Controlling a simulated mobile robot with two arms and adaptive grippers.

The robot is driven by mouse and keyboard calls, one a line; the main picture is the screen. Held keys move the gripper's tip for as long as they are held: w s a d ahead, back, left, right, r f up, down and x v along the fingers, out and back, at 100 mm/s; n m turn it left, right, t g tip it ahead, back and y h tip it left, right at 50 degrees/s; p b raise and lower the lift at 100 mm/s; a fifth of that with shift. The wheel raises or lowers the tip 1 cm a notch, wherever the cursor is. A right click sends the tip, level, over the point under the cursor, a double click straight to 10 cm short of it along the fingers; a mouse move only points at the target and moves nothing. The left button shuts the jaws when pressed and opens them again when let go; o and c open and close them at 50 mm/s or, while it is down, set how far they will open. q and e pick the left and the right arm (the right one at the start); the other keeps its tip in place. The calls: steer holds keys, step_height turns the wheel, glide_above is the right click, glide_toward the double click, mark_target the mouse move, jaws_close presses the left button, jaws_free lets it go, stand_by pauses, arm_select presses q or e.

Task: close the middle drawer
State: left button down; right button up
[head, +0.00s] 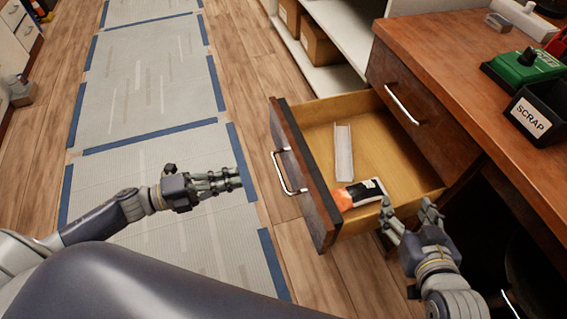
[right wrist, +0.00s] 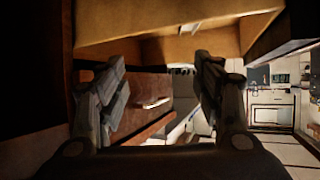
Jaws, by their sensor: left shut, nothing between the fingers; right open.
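The middle drawer (head: 318,218) is pulled far out of the wooden desk, below a shut upper drawer (head: 425,110). Its dark front carries a silver bar handle (head: 283,175). Inside lie a clear narrow tray (head: 343,155) and an orange and black packet (head: 362,192). My left gripper (head: 238,178) is shut and empty, left of the handle and apart from it in the picture. My right gripper (head: 408,208) is open at the drawer's near side wall; I cannot tell if it touches. The right wrist view shows its spread fingers (right wrist: 160,72) with wood above them.
The desktop (head: 440,50) holds a green device (head: 525,65) and a black SCRAP bin (head: 532,115). Open shelves (head: 335,85) with cardboard boxes stand behind the drawer. The floor with taped grey mats (head: 150,90) is clear to the left.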

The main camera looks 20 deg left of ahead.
mark_target(295, 162)
arm_select(q)
steer(key=b+x, duration=0.2)
steer(key=x, duration=1)
steer(key=shift+w, duration=0.1)
steer(key=shift+w+d, duration=0.35)
steer(key=shift+d, duration=0.2)
arm_select(e)
steer(key=w+a+r+t+y, duration=0.2)
steer(key=r+t, duration=0.3)
steer(key=r, duration=0.5)
steer(key=shift+w+a+t, duration=0.15)
steer(key=shift+w+t, duration=0.25)
steer(key=shift+w, duration=0.25)
